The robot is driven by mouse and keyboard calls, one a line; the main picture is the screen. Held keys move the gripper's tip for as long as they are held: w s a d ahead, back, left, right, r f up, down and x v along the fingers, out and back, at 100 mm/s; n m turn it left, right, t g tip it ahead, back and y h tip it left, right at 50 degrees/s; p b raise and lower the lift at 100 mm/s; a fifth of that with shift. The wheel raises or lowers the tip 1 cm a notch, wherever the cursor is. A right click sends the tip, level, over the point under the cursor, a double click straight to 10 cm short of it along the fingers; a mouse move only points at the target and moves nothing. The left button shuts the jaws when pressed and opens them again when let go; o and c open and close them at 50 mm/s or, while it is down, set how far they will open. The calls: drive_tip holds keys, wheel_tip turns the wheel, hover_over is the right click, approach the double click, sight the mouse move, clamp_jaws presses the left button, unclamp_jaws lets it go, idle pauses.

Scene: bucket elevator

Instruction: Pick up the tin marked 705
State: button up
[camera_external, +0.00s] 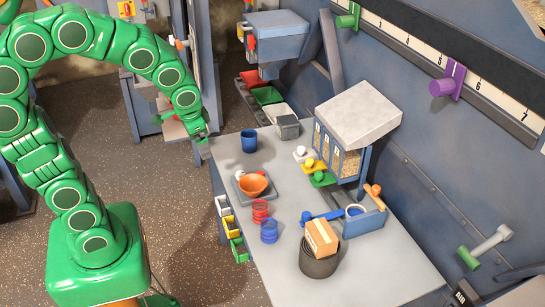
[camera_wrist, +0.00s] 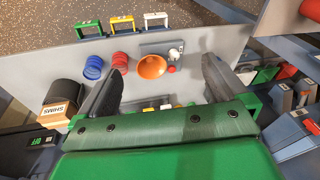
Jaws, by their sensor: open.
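I cannot read the number 705 on anything, so I cannot tell which object is the tin. Round objects on the grey table (camera_external: 340,285) include a plain blue cup (camera_external: 249,141), ribbed red (camera_external: 260,211) and blue (camera_external: 268,231) cylinders, and a dark grey round container (camera_external: 319,264). My gripper (camera_external: 204,137) is near the table's far left edge, left of the blue cup. In the wrist view my gripper (camera_wrist: 164,62) has its fingers wide apart with nothing held; the table lies beyond them.
An orange bowl (camera_external: 253,184) sits on a small scale. A box marked SHIMS (camera_wrist: 57,114) rests on the dark container. A hopper unit (camera_external: 358,112) with white, yellow and green knobs stands at the table's back. Coloured bins (camera_external: 268,95) lie beyond. The table's front is clear.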

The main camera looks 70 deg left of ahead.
sight(288, 118)
drive_tip(key=w+a+f+t+y, duration=0.1)
drive_tip(key=w+a+f+t, duration=0.2)
drive_tip(key=w+a, duration=0.9)
drive_tip(key=w+a+f+t+y, duration=0.1)
drive_tip(key=w+a+f+t, duration=0.15)
drive_tip(key=w+a, duration=1)
drive_tip(key=shift+w+a+f+m+t+h, duration=0.4)
drive_tip(key=shift+w+a+f+t+h, duration=0.6)
drive_tip(key=shift+w+a+f, duration=1.15)
drive_tip(key=shift+w+a+f+m+t+h, duration=0.4)
drive_tip(key=shift+w+a+f+t+h, duration=0.7)
drive_tip(key=shift+f, duration=2.05)
drive_tip(key=shift+w+a+f+m+t+h, duration=0.5)
drive_tip(key=shift+w+a+f+t, duration=0.65)
drive_tip(key=shift+w+f, duration=1.35)
drive_tip(key=shift+a+x, duration=0.1)
drive_tip(key=shift+x, duration=1.25)
drive_tip(key=shift+a+x, duration=0.15)
drive_tip(key=shift+x, duration=1.15)
drive_tip(key=c, duration=1)
